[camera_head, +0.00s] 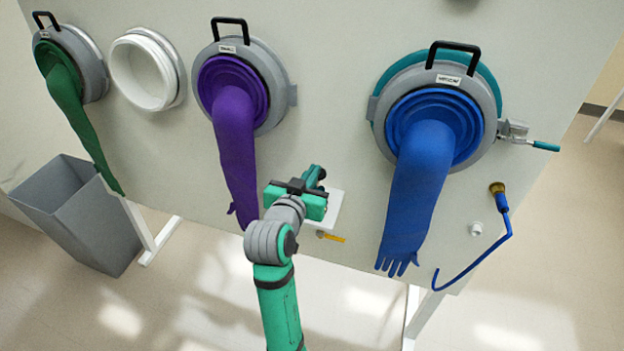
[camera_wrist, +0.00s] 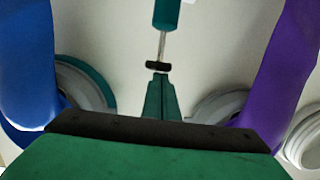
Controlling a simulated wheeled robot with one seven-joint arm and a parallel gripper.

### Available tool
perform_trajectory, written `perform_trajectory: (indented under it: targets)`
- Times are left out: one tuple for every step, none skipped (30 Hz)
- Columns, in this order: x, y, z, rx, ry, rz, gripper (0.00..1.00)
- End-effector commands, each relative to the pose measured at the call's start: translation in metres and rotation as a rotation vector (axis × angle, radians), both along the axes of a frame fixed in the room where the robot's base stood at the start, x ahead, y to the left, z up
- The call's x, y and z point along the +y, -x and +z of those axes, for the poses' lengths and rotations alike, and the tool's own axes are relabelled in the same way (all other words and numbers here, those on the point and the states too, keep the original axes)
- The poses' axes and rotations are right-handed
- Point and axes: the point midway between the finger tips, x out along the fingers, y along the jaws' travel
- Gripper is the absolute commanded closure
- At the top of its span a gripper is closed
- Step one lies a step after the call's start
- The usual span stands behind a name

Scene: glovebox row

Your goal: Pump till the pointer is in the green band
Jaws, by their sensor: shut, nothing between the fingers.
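My gripper (camera_wrist: 160,80) is shut and empty in the wrist view, its two green fingers together. Just beyond the tips is a metal rod with a black collar and a teal grip (camera_wrist: 166,14), which looks like the pump handle. I cannot tell whether the fingertips touch the collar. In the head view my gripper (camera_head: 314,182) is in front of the panel, between the purple and blue gloves, over a small white shelf (camera_head: 332,213). My arm hides much of that spot. No gauge face, pointer or green band can be made out in either view.
A purple glove (camera_head: 235,140) hangs left of my gripper and a blue glove (camera_head: 420,190) right of it. A yellow lever (camera_head: 331,237) is under the shelf. A blue hose (camera_head: 480,262) hangs at right. A grey bin (camera_head: 80,215) stands at left.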

Motion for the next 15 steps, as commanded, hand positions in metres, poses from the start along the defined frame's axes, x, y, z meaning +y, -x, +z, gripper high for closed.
perform_trajectory:
  targets:
    - [0.004, 0.01, 0.0, 0.002, 0.0, 0.004, 1.0]
    - [0.005, 0.015, 0.002, 0.001, 0.001, 0.004, 1.0]
    - [0.008, 0.022, 0.004, -0.001, 0.001, 0.004, 1.0]
    - [0.009, 0.027, 0.006, 0.0, 0.001, 0.005, 1.0]
    - [0.012, 0.033, 0.007, -0.001, 0.0, 0.007, 1.0]
    - [0.013, 0.04, 0.009, -0.001, 0.0, 0.008, 1.0]
    - [0.015, 0.045, 0.011, -0.001, 0.0, 0.007, 1.0]
    - [0.016, 0.05, 0.012, -0.002, 0.001, 0.007, 1.0]
    - [0.018, 0.056, 0.014, -0.002, 0.0, 0.008, 1.0]
    - [0.02, 0.061, 0.015, -0.002, 0.0, 0.009, 1.0]
    - [0.021, 0.065, 0.017, -0.002, 0.0, 0.009, 1.0]
    - [0.022, 0.07, 0.018, -0.003, 0.001, 0.009, 1.0]
    - [0.023, 0.073, 0.019, -0.002, 0.001, 0.009, 1.0]
    - [0.024, 0.076, 0.019, -0.002, 0.001, 0.009, 1.0]
    - [0.024, 0.079, 0.02, -0.002, 0.001, 0.009, 1.0]
